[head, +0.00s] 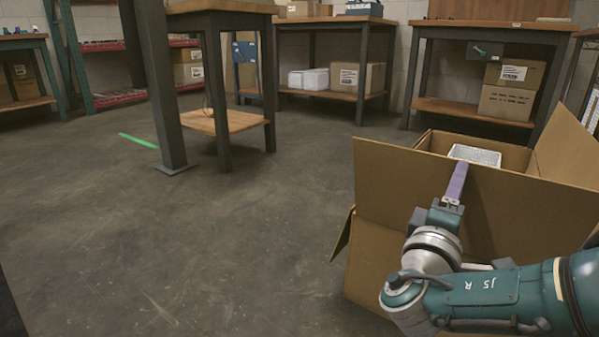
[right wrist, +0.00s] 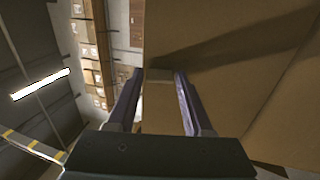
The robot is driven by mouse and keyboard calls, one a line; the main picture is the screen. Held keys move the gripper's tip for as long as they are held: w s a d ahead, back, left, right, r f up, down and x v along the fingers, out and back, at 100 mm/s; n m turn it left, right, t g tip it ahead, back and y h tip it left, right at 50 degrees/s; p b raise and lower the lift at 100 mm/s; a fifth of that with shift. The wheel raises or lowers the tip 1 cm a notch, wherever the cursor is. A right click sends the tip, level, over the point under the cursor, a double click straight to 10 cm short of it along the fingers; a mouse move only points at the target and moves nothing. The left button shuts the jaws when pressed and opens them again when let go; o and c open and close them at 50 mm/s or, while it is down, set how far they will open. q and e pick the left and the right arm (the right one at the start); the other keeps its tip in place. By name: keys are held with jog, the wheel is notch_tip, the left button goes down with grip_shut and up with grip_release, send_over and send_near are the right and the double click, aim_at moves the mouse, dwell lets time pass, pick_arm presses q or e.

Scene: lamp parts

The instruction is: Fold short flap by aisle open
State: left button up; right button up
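An open cardboard box (head: 375,262) stands on the floor at the right in the head view. Its broad near flap (head: 390,175) stands up, facing me. Another flap (head: 567,150) stands up at the right, and a narrow flap (head: 342,236) hangs outward at the left. I cannot tell which one is the short flap by the aisle. My right gripper (head: 457,178) is at the near flap's top edge, with a purple finger in front of it. In the right wrist view its fingers (right wrist: 158,78) are apart, with cardboard (right wrist: 225,50) close behind them. My left gripper is out of view.
A pale, textured item (head: 475,155) shows inside the box. Workbenches (head: 490,28) with cartons line the back wall. A small table (head: 215,122) and a dark post (head: 160,90) stand at the upper left. The concrete floor (head: 190,240) left of the box is clear.

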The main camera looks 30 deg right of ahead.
jog(key=o, duration=0.3)
jog(key=p+v, duration=0.1)
jog(key=v, duration=0.9)
jog(key=shift+r, duration=0.15)
